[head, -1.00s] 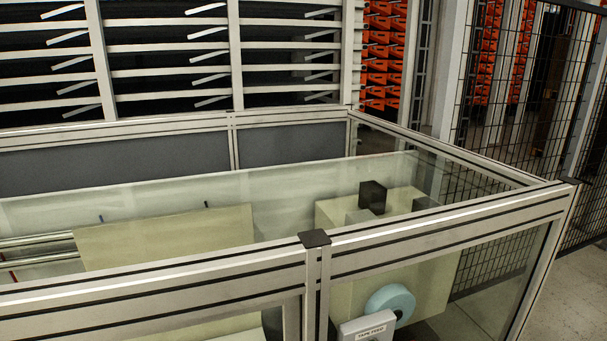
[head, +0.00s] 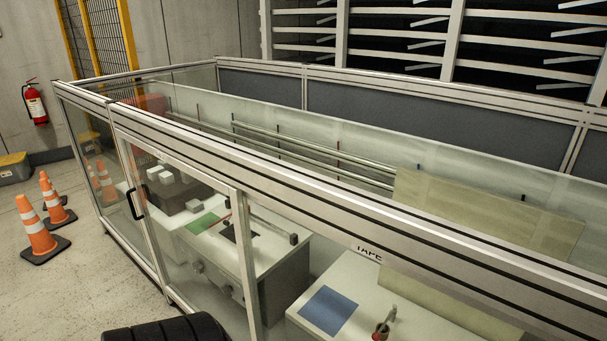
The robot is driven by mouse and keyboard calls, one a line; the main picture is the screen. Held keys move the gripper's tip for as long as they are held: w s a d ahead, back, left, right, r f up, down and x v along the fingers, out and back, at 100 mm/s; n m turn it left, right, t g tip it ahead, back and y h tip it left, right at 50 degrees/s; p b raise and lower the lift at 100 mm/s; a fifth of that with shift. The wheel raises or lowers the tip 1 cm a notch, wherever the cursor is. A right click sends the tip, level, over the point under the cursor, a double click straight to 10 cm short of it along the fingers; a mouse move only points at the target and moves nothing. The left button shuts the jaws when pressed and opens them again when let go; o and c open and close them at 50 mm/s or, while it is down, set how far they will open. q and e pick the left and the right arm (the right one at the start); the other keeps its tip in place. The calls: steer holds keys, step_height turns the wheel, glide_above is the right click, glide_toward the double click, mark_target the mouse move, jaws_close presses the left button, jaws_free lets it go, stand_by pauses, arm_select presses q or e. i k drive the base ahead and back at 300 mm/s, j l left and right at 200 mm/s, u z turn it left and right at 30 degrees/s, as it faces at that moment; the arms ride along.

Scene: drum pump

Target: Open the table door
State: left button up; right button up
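The table door (head: 185,215) is a glazed panel in an aluminium frame on the long near side of the enclosure, left of the middle of the head view. A black handle (head: 131,204) sits at the door's left edge. The door looks shut, flush with the frame. A second dark handle-like shape shows just right of the handle; I cannot tell whether it is a reflection. Neither of my grippers is in view.
Behind the glass stand work tables with a green pad (head: 202,223) and a blue pad (head: 328,310). Orange cones (head: 38,232) and a fire extinguisher (head: 35,103) are at the left. The floor between the cones and the enclosure is clear.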

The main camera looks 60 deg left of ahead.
mark_target(234, 192)
steer(key=k+j+u, duration=0.1)
steer(key=u, duration=2.45)
steer(key=i+j+u, duration=0.1)
steer(key=i+j, duration=0.55)
steer(key=i, duration=0.05)
